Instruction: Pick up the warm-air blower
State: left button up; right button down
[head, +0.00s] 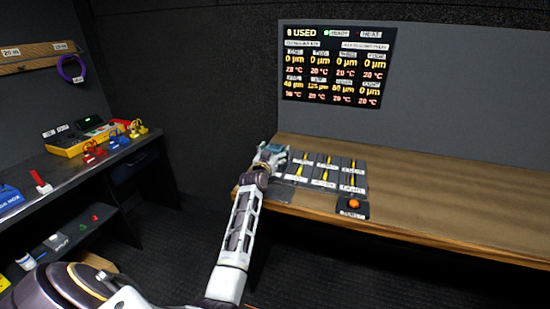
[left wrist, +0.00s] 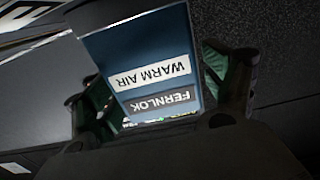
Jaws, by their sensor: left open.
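The warm-air blower (left wrist: 140,45) is a blue box with labels reading WARM AIR and FERNLOK, upside down in the left wrist view. My left gripper (left wrist: 162,92) is open, with one finger on each side of the blower. A gap shows beside the right finger; contact at the left finger is unclear. In the head view my left gripper (head: 272,155) is at the left end of the wooden bench (head: 430,190), and it mostly hides the blower there. My right gripper is not in view.
A dark panel with yellow-marked slots (head: 325,172) lies just right of the gripper, with an orange button box (head: 352,207) at the bench front. A display (head: 335,65) hangs behind. A dark shelf unit (head: 75,175) with small tools stands left. The bench's right side is clear.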

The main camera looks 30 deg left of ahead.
pick_arm(q)
jog(key=shift+c, duration=0.3)
jog(key=c, duration=1.4)
jog(key=shift+c, duration=0.2)
jog(key=shift+r, duration=0.1)
